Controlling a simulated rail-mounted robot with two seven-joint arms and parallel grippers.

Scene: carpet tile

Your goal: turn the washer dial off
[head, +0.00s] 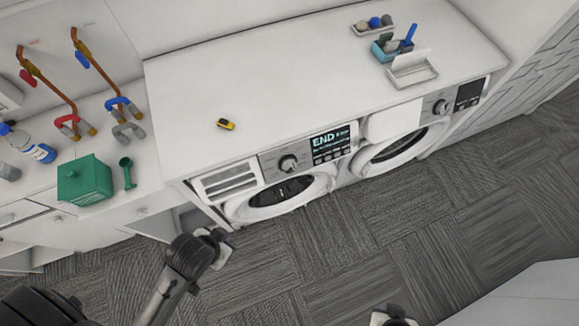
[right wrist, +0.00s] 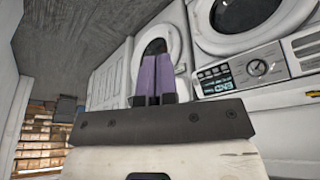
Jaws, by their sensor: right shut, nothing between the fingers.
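The washer with the lit END display (head: 331,142) is in the middle of the head view. Its round grey dial (head: 288,163) sits left of the display, above the open-looking round door (head: 280,195). In the right wrist view the dial (right wrist: 257,67) is beside the display (right wrist: 215,78), and the machines appear upside down. My right gripper (head: 395,314), at the bottom edge of the head view, is apart from the dial. Its purple fingers (right wrist: 155,80) are shut and empty. My left gripper (head: 222,253) is low at left, over the floor; its fingers are unclear.
A second machine with its own dial (head: 440,107) stands to the right. On the white top are a small yellow object (head: 225,124), a blue caddy (head: 391,47) and a white tray (head: 412,72). A green box (head: 84,180) is at left. Carpet (head: 400,220) in front is clear.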

